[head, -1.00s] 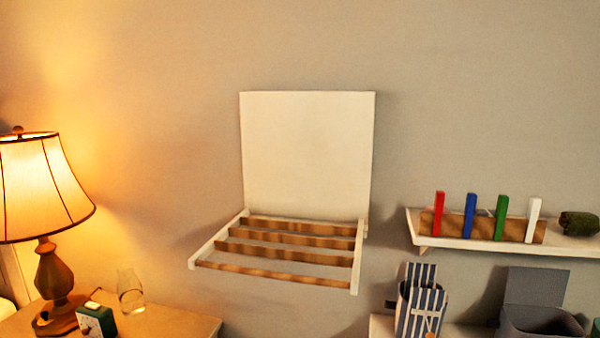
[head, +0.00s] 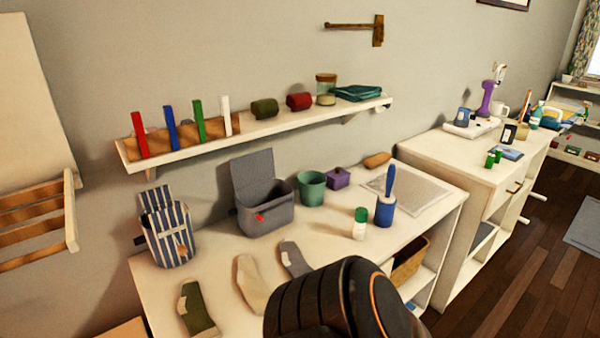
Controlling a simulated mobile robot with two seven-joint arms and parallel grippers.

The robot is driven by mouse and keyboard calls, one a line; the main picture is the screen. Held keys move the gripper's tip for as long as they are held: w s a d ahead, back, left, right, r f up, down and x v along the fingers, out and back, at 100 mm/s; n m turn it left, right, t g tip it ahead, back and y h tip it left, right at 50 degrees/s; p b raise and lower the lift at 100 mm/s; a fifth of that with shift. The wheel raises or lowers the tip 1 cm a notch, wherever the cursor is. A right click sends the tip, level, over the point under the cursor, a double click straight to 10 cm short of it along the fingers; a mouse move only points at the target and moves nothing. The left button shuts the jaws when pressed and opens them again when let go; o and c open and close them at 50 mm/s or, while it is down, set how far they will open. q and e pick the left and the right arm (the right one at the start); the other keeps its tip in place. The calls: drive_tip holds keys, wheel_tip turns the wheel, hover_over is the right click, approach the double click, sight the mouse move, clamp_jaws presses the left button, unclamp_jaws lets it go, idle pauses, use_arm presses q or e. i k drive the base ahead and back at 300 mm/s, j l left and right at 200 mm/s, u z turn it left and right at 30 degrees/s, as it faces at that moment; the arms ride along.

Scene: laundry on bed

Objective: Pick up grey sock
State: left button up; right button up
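A grey sock (head: 294,257) lies on the white table, right of a beige sock (head: 251,285) and an olive green sock (head: 197,309). Its near end is hidden behind a dark, rounded part of my arm at the bottom of the head view. The three socks lie side by side, apart from each other. Neither gripper's fingers show in the view.
Behind the socks on the table (head: 163,287) stand a striped bag (head: 167,234), an open grey bin (head: 266,211), a green cup (head: 311,188), a green-capped bottle (head: 360,223) and a blue-handled roller (head: 385,205). A shelf (head: 280,124) hangs above.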

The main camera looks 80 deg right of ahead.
sight(292, 259)
drive_tip(key=z, duration=2.55)
drive_tip(key=l+u, duration=0.15)
drive_tip(key=u, duration=1.15)
drive_tip(key=l+u, duration=0.45)
drive_tip(key=k+l+u, duration=0.15)
drive_tip(key=l+u, duration=0.15)
drive_tip(key=u, duration=0.2)
drive_tip(key=k+l+u, duration=0.5)
drive_tip(key=l, duration=0.2)
drive_tip(key=k+l, duration=0.05)
